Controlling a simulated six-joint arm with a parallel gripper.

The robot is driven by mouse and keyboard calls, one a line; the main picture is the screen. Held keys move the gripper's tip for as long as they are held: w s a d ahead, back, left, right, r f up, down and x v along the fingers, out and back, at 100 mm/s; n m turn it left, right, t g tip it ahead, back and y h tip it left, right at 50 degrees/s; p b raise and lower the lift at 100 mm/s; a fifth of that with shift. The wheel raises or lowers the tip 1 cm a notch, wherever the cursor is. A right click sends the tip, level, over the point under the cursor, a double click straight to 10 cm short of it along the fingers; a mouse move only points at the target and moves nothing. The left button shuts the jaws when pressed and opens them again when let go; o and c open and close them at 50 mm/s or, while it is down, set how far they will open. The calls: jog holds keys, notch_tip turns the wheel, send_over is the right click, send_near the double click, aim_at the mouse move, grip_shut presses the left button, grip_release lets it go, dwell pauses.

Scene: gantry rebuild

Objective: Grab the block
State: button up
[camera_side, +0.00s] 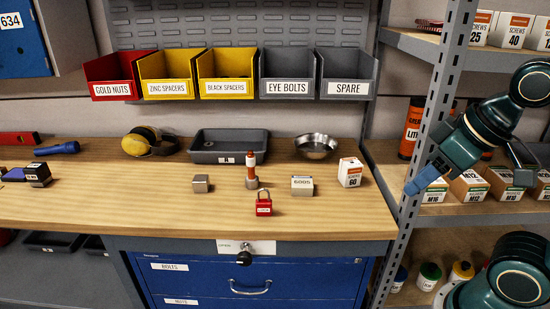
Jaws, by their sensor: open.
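A small plain grey-brown block (200,184) sits on the wooden workbench (150,212), left of the middle. A second, pale block (302,186) with a printed number label sits right of the middle. Which of these the task means cannot be told from the picture. My gripper (472,180) is at the right, in front of the shelf rack, well apart from all of these blocks. It is open, with nothing seen in it.
The rack post (412,150) rises beside my gripper.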

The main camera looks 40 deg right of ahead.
jog(key=o, duration=0.3)
jog(key=w+a+r+n+y, duration=0.15)
jog(key=w+r, duration=0.35)
jog(key=w, duration=0.7)
jog(key=n+g+y, duration=0.1)
jog(key=n+y, duration=0.2)
jog(key=n, duration=0.5)
send_over(201, 179)
jog(key=s+d, duration=0.5)
notch_tip(201, 179, down, 12)
jog(key=shift+m, duration=0.25)
jog(key=shift+x, duration=4.35)
